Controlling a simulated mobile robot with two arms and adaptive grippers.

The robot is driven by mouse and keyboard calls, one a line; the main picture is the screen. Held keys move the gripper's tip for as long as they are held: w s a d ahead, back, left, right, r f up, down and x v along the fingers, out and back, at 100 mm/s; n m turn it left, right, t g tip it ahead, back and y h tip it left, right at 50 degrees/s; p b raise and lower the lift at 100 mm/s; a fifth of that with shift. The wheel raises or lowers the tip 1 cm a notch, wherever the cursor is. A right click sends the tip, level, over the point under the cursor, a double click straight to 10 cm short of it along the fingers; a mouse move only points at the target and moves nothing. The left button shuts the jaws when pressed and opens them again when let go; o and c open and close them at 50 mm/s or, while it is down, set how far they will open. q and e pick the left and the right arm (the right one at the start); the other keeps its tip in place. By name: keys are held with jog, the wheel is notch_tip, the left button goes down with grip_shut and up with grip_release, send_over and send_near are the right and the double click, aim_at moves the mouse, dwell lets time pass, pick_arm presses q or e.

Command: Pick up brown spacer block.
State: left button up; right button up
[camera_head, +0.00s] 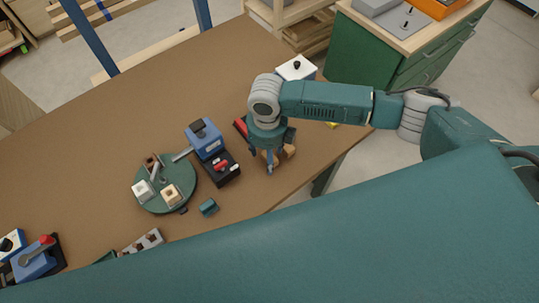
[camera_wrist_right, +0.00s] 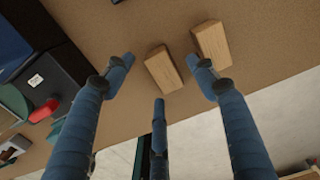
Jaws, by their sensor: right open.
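Two brown wooden blocks lie on the brown table in the right wrist view. One block (camera_wrist_right: 163,69) is between and just beyond the fingertips; the other block (camera_wrist_right: 211,45) lies to its right, near the right fingertip. I cannot tell which is the spacer block. My right gripper (camera_wrist_right: 160,74) has three blue fingers, spread open and empty. In the head view this gripper (camera_head: 271,163) points down over the table's right part and partly hides the brown blocks (camera_head: 290,151). My left gripper is not in view.
A blue-and-black device (camera_head: 222,168) stands left of the gripper, beside a round green plate (camera_head: 152,205) with small parts on it. A small teal block (camera_head: 208,208) lies in front. A white box (camera_head: 296,68) stands behind. The table's edge is close on the right.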

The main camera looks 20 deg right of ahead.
jog(key=shift+f, duration=0.95)
jog(key=shift+c, duration=0.3)
jog(key=c, duration=1.2)
jog(key=shift+r, duration=0.1)
notch_tip(320, 180, up, 20)
jog(key=b, duration=0.3)
